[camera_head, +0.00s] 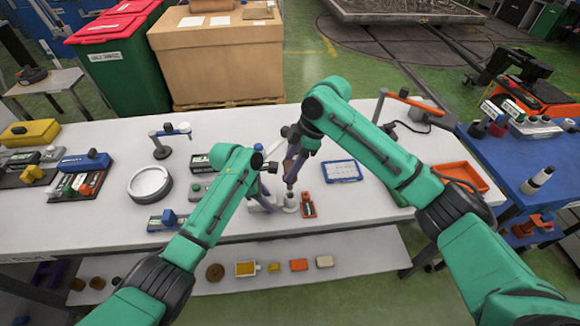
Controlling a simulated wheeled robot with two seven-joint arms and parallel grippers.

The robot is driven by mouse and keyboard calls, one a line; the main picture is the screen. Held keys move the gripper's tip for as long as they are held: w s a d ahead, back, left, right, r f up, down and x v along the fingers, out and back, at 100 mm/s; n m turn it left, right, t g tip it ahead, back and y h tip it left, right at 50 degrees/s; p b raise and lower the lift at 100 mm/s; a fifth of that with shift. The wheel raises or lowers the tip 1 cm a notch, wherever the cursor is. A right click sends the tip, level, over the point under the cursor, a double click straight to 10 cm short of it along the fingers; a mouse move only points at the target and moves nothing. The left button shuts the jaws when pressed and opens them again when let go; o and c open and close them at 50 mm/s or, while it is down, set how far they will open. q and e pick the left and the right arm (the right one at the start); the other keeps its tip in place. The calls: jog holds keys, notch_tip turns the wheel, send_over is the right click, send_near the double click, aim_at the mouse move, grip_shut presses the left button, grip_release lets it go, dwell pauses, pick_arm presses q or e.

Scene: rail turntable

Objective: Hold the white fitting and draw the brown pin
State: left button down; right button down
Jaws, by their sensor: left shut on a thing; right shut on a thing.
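The white fitting (290,203) is a small upright pale cylinder near the front edge of the white table. My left gripper (270,206) comes in low from the left and is shut on it, with the purple fingers at its left side. The brown pin (291,182) is a thin dark piece standing above the fitting. My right gripper (291,176) is above the fitting and shut on the pin, its fingers pointing down. The contact points are small and partly hidden by the arms, and I cannot tell whether the pin's lower end is still inside the fitting.
A red-orange holder (308,205) stands close to the right of the fitting. A blue-framed panel (342,171) lies farther right, with an orange tray (460,176) beyond my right arm. A round white dial (149,183) and several fixtures fill the left. The table's front edge is near.

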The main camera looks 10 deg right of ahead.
pick_arm(q)
jog(key=shift+f, duration=0.1)
jog(key=shift+s, duration=0.1)
pick_arm(e)
jog(key=shift+r, duration=2.5)
pick_arm(q)
jog(key=shift+c, duration=2.2)
grip_release()
